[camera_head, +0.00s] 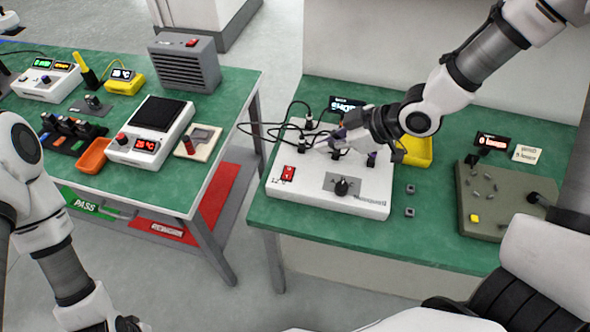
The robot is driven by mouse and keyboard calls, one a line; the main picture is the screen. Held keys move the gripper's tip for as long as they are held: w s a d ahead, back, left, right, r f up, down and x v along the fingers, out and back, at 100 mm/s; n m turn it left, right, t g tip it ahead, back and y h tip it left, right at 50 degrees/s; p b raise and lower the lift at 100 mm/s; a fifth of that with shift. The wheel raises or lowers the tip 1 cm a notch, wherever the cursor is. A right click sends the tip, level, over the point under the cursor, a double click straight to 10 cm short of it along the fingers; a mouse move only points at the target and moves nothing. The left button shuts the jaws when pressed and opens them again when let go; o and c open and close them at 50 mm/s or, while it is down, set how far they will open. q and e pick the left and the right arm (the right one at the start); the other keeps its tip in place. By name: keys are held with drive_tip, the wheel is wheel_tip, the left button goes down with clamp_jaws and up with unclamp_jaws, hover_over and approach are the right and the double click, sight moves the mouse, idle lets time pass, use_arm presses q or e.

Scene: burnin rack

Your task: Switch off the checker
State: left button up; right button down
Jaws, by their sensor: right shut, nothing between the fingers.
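The checker, by its look, is the white box (262,190) on the right-hand green table. It has a red rocker switch (288,173) at its front left and a black knob (342,187) on a grey plate. Its dark display (346,103) at the back is partly hidden by my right gripper. My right gripper (335,143) is shut and empty over the back part of the box, behind the knob. I cannot tell whether it touches anything. My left gripper (128,323) shows only in part at the bottom edge, away from the box.
Black leads (265,130) loop from the box's back left. A yellow tray (417,150) stands behind right. Two small grey blocks (410,188) lie to its right, then an olive board (480,215). The left table (232,110) carries other instruments; a floor gap separates the tables.

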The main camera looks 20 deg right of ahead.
hover_over(286, 169)
drive_tip(key=s+d, duration=0.2)
drive_tip(key=f, duration=0.7)
drive_tip(key=shift+w+a+p, duration=0.1)
drive_tip(key=shift+a+p, duration=0.1)
drive_tip(key=shift+p, duration=0.1)
drive_tip(key=f, duration=0.3)
drive_tip(key=shift+w+d+f+p, duration=0.1)
drive_tip(key=shift+w+f+p, duration=0.1)
drive_tip(key=shift+p, duration=0.1)
drive_tip(key=shift+f, duration=0.3)
drive_tip(key=shift+f, duration=0.15)
